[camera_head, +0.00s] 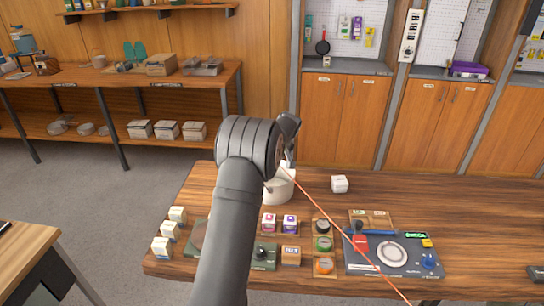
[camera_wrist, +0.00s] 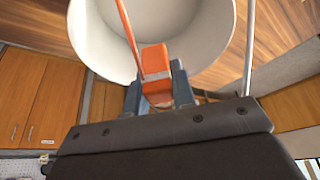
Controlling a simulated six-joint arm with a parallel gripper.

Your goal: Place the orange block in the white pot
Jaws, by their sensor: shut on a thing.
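The white pot (camera_head: 282,188) stands on the wooden counter, partly hidden behind my arm in the head view. In the wrist view its round mouth and pale inside (camera_wrist: 92,38) fill the upper middle. My gripper (camera_wrist: 156,82) is shut on the orange block (camera_wrist: 154,60), held between its two grey fingers. The block overlaps the pot's opening and near rim in the wrist view; its height above the pot cannot be told. In the head view my gripper is above the pot, and its fingertips and the block are hidden.
A thin orange line (camera_head: 345,235) runs from my gripper across the counter. A small white box (camera_head: 339,184) stands right of the pot. Small cartons (camera_head: 269,223), round tins (camera_head: 323,244) and a grey board (camera_head: 375,265) lie nearer. The counter's back right is clear.

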